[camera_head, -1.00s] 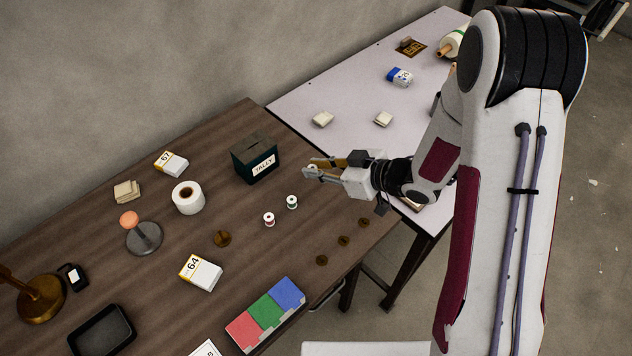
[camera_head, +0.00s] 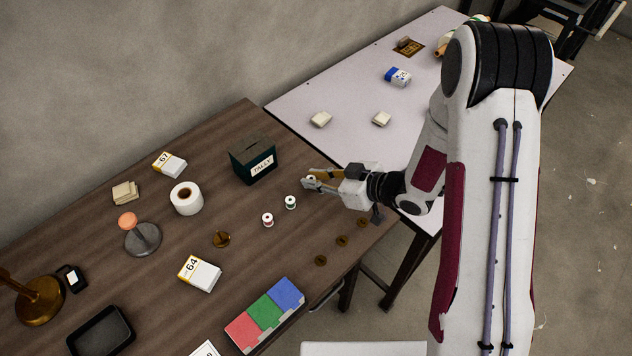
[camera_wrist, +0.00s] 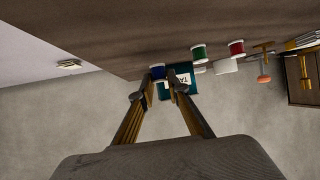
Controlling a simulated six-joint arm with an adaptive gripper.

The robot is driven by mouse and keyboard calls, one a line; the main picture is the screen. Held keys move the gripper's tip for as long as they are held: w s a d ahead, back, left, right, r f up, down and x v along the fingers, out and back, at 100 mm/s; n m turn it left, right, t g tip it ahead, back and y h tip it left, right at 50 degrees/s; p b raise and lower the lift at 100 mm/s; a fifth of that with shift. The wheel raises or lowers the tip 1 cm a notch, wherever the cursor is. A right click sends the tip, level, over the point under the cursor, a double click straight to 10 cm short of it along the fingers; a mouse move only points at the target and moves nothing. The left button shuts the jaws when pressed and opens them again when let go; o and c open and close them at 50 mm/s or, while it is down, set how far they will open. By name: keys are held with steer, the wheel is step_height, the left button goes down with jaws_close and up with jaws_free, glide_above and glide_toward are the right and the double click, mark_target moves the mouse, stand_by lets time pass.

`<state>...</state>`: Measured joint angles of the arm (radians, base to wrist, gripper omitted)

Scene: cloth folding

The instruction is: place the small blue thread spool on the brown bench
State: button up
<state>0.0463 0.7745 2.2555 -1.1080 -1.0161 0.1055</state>
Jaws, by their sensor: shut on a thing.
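The small blue thread spool (camera_wrist: 158,72) is between the fingertips of my gripper (camera_wrist: 156,84) in the wrist view. My gripper is shut on it. In the head view my gripper (camera_head: 309,181) is over the right part of the brown bench (camera_head: 300,238), and the spool is too small to make out clearly. A green spool (camera_head: 290,202) and a red spool (camera_head: 267,219) stand upright on the bench, just left of and below my fingertips; both also show in the wrist view, green (camera_wrist: 199,53) and red (camera_wrist: 237,48).
The dark tally box (camera_head: 253,160) stands left of my gripper. Brown discs (camera_head: 341,240) lie along the bench's right edge. A white roll (camera_head: 187,198) and a numbered box (camera_head: 199,274) stand farther left. A pale table (camera_head: 340,88) adjoins behind. Bare wood surrounds the spools.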

steer(key=shift+f, duration=0.85)
steer(key=shift+f, duration=0.2)
steer(key=o, duration=0.7)
steer(key=shift+c, duration=0.2)
steer(key=shift+r, duration=0.15)
steer(key=shift+v, duration=6.05)
steer(key=shift+s, duration=0.1)
